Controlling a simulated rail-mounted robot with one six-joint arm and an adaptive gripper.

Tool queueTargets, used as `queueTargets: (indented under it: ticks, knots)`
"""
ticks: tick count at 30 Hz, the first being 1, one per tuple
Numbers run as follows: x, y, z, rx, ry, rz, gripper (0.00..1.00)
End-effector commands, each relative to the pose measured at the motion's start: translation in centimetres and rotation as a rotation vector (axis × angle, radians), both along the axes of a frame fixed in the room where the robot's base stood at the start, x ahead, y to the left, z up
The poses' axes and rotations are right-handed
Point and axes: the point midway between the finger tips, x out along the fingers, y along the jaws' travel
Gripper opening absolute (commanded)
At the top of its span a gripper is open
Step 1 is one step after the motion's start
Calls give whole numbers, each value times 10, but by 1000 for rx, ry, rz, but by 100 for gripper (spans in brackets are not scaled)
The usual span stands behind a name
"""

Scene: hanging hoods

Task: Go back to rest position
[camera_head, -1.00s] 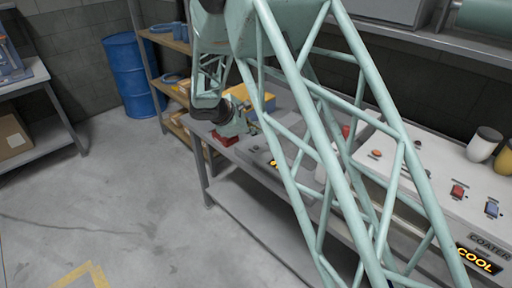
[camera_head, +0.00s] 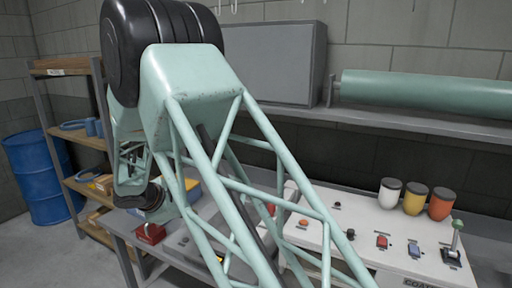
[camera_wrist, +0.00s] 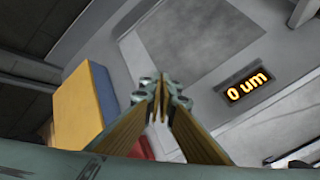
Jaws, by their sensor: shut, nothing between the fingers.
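My gripper (camera_wrist: 160,92) shows in the wrist view with its two fingers together and nothing between them. It is over a grey device whose display (camera_wrist: 248,87) reads "0 um". A yellow and blue box (camera_wrist: 85,105) is left of the fingers, and part of a red object shows behind them. In the head view my lattice arm crosses the middle of the picture and bends down at the left toward the bench. The fingertips cannot be made out there.
A white control panel (camera_head: 345,240) with buttons and a lever is at the right. A red object (camera_head: 150,234) sits at the bench's left end. Shelves (camera_head: 65,135) and a blue barrel (camera_head: 38,178) are at the left. A green cylinder (camera_head: 425,93) lies on the upper shelf.

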Motion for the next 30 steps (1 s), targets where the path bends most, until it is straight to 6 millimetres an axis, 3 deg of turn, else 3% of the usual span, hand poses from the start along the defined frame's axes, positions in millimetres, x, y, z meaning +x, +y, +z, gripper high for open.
queueTargets:
  ticks: [14,30]
  knots:
    - [16,-99,105,177,-23,-225,0]
    - [8,-207,215,391,-62,-462,0]
